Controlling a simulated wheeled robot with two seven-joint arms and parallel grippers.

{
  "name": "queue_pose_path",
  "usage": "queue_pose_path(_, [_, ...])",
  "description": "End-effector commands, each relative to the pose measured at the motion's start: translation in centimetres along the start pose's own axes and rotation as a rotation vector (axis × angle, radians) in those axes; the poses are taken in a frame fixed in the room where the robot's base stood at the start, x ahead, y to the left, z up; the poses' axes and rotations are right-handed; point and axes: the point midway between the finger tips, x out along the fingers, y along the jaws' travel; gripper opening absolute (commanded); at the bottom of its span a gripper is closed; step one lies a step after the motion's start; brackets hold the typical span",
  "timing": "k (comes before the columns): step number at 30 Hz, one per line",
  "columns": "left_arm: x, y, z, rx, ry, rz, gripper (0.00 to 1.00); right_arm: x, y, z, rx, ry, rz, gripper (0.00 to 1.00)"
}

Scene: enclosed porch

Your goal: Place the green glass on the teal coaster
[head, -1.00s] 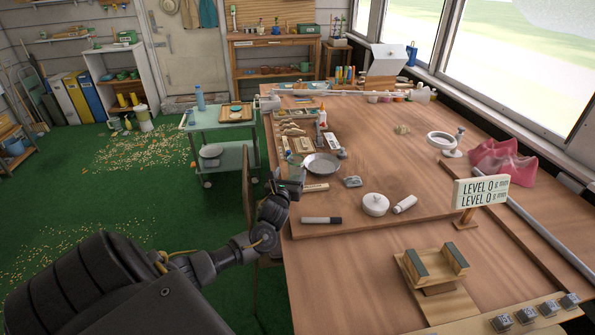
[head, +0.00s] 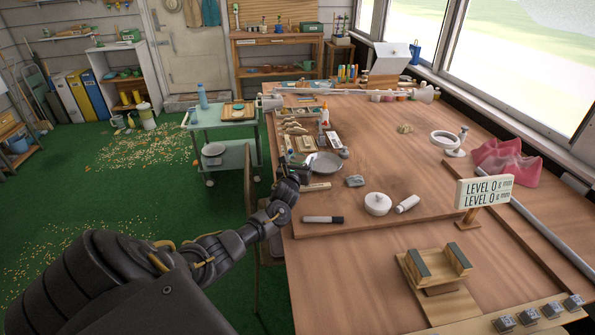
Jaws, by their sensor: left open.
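My left gripper (head: 296,174) is at the left edge of the wooden workbench (head: 385,262), just left of a round grey metal dish (head: 324,163). It is open; its fingers are small and dark here, and I cannot make out anything between them. A small greenish patch shows just beyond the fingers, too small to tell whether it is the green glass. My right gripper is not in view.
A wooden block stand (head: 437,290) and a level sign (head: 484,192) are at right. A mint cart (head: 222,133) stands left.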

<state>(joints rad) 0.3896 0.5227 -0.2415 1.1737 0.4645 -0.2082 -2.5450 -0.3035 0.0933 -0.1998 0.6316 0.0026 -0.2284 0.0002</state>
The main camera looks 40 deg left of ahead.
Motion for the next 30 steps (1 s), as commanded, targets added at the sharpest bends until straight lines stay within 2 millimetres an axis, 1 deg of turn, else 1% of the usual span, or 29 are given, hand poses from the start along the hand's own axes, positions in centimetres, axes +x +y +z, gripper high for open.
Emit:
queue_pose_path(3, [0.0, 0.0, 0.0, 0.000, 0.000, 0.000, 0.73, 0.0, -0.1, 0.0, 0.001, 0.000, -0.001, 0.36])
queue_pose_path(15, [0.0, 0.0, 0.1, 0.000, -0.001, 0.000, 0.21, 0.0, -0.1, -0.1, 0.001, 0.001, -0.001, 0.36])
queue_pose_path(16, [0.0, 0.0, 0.1, 0.000, -0.001, 0.000, 0.19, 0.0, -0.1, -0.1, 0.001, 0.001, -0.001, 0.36])
queue_pose_path(22, [0.0, 0.0, 0.1, 0.000, -0.001, 0.000, 0.19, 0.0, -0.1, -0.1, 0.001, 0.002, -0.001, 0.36])
queue_pose_path(25, [0.0, 0.0, 0.5, 0.000, -0.002, 0.000, 0.19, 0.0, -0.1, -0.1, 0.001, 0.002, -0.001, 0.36])
queue_pose_path(29, [0.0, -0.1, 1.8, 0.000, -0.004, -0.001, 0.19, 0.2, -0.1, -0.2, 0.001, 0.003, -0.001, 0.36])
queue_pose_path(30, [0.0, -0.1, 2.5, 0.001, -0.005, -0.001, 0.19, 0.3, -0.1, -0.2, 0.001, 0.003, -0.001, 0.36])
